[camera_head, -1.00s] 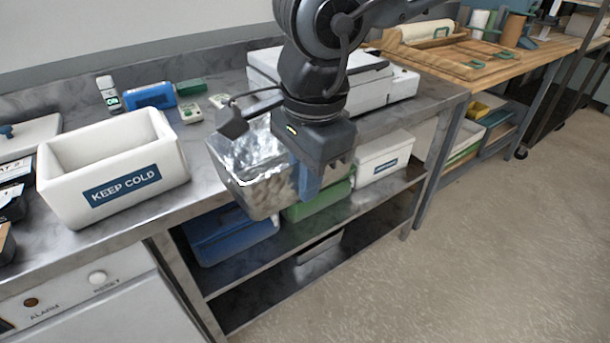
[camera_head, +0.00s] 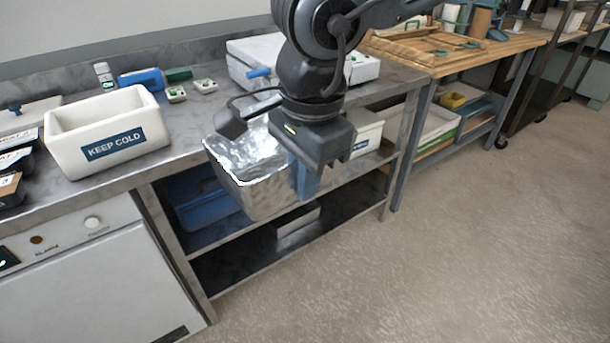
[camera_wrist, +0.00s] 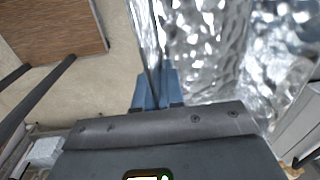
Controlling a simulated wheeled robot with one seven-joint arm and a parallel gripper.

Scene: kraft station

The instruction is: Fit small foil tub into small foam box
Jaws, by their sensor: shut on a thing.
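The foil tub (camera_head: 252,190) is a crinkled silver open container. My gripper (camera_head: 305,185) is shut on its right-hand wall and holds it in the air in front of the steel bench. The tub hides part of the bench edge and lower shelves. In the wrist view the blue fingertips (camera_wrist: 156,92) pinch the tub's wall, and its shiny inside (camera_wrist: 205,50) fills the upper right. The foam box (camera_head: 70,158), white, open-topped and labelled KEEP COLD, stands on the bench at left, apart from the tub. Its inside floor is mostly hidden.
Small items, among them a blue case (camera_head: 141,79) and a white bottle (camera_head: 104,75), stand at the back of the steel bench (camera_head: 185,140). Dark packs (camera_head: 12,165) lie left of the box. A white machine (camera_head: 255,55) stands behind my arm. The floor (camera_head: 420,270) at right is clear.

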